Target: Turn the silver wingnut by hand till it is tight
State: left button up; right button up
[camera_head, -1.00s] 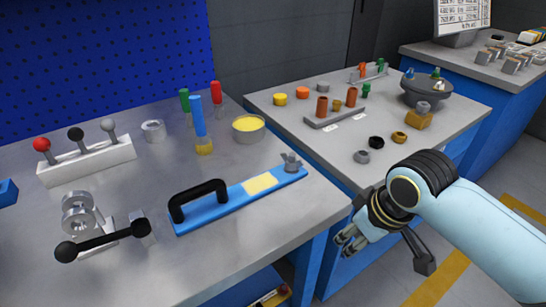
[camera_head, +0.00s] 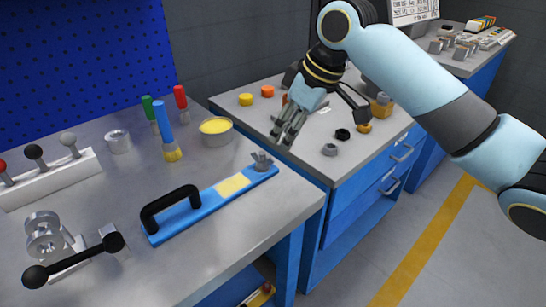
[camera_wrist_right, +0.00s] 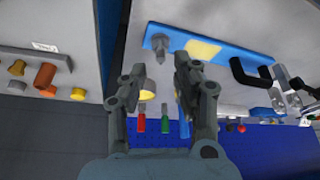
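The silver wingnut (camera_head: 262,160) stands upright at the right end of a blue bar (camera_head: 205,205), which lies on the near bench and has a yellow patch and a black handle. In the right wrist view the wingnut (camera_wrist_right: 161,51) shows just beyond the fingertips, on the blue bar (camera_wrist_right: 222,54). My right gripper (camera_head: 283,134) is open and empty, up and to the right of the wingnut and apart from it. In the wrist view its two fingers (camera_wrist_right: 157,78) stand apart with a gap between them. My left gripper is out of view.
A black arched handle (camera_head: 171,209) rises from the bar's left part. Behind the bar stand a tub of yellow stuff (camera_head: 215,131) and a blue-handled brush (camera_head: 164,131). A second bench with small parts, including a black ring (camera_head: 342,134), lies to the right.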

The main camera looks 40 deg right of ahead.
aim_at(272, 160)
jog(key=b+x, duration=0.1)
jog(key=x, duration=0.7)
jog(key=shift+w+f, duration=0.1)
jog(key=shift+f, duration=0.05)
jog(key=shift+c, duration=0.4)
grip_shut()
